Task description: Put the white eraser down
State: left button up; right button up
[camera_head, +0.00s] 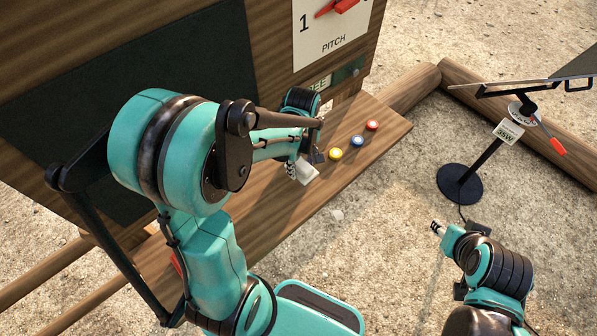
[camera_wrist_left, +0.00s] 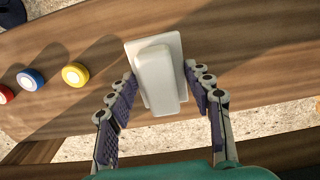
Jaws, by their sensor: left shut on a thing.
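The white eraser (camera_wrist_left: 158,60), a pale block on a wider flat plate, lies between the two fingers of my left gripper (camera_wrist_left: 160,80) in the left wrist view. The left gripper is shut on it. In the head view, the eraser (camera_head: 307,172) shows just below my left gripper (camera_head: 294,169), over the wooden ledge (camera_head: 270,205) at the board's foot. I cannot tell whether it touches the ledge. My right gripper (camera_head: 438,228) is at the lower right, over the gravel; its finger opening is too small to judge.
Yellow (camera_head: 335,154), blue (camera_head: 357,141) and red (camera_head: 372,125) round pieces sit on the ledge right of the eraser. A dark board (camera_head: 120,75) with a white PITCH panel (camera_head: 330,35) stands behind. A black stand (camera_head: 461,184) is at right.

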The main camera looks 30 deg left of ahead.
aim_at(298, 171)
pick_arm(q)
jog(key=shift+w+a+f, duration=0.3)
jog(key=shift+a+f, duration=0.2)
jog(key=shift+a, duration=0.25)
notch_tip(298, 171, down, 4)
jog(key=shift+f+b, duration=0.1)
jog(key=shift+b, duration=0.6)
jog(key=o, duration=1)
jog(key=shift+o, duration=0.2)
